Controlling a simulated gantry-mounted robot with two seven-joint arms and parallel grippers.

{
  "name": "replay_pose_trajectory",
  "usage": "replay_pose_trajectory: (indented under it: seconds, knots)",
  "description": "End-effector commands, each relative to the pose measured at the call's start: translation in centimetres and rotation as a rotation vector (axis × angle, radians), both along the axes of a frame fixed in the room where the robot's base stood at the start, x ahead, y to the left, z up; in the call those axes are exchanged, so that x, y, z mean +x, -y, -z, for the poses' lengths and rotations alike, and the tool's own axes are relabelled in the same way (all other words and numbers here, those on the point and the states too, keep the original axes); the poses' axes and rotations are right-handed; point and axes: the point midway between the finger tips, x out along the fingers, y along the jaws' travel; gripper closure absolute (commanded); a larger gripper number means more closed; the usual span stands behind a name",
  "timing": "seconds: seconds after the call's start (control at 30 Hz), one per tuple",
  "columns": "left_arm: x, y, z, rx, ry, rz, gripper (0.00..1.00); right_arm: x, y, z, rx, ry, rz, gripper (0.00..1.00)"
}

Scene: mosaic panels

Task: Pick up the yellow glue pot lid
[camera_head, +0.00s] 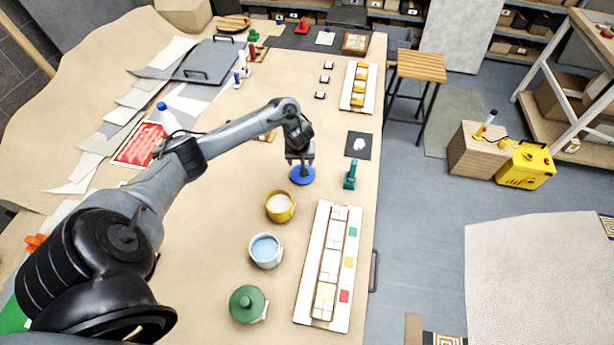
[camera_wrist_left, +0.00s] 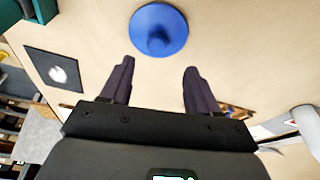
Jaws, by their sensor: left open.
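A round blue lid (camera_head: 302,176) with a centre knob lies flat on the table just below my left gripper (camera_head: 300,159). In the left wrist view the blue lid (camera_wrist_left: 158,30) is just ahead of the left fingertips (camera_wrist_left: 159,66). The fingers are apart with nothing between them. A yellow pot (camera_head: 280,213) stands open nearby, with pale contents showing. A white pot (camera_head: 265,257) with light blue contents is also open. A green pot (camera_head: 247,303) has its green lid on. I see no yellow lid. My right gripper is out of view.
A teal upright tool (camera_head: 350,175) stands right of the blue lid. A dark square card (camera_head: 358,145) lies behind it. A long white tile panel (camera_head: 314,290) lies along the right table edge.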

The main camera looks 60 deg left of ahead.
Motion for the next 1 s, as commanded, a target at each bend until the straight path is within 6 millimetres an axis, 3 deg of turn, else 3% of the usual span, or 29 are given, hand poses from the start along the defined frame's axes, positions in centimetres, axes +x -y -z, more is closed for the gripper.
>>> replay_pose_trajectory:
  seconds: [0.33, 0.63, 1.0]
  knots:
    - [0.4, -0.3, 2.4, 0.001, 0.000, 0.001, 0.39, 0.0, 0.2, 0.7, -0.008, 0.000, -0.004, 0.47]
    - [1.0, -0.7, 6.0, 0.002, 0.001, 0.001, 0.39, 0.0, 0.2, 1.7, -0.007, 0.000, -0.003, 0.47]
    - [1.1, -0.9, 6.6, 0.002, 0.002, 0.003, 0.39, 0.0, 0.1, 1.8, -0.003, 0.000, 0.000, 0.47]
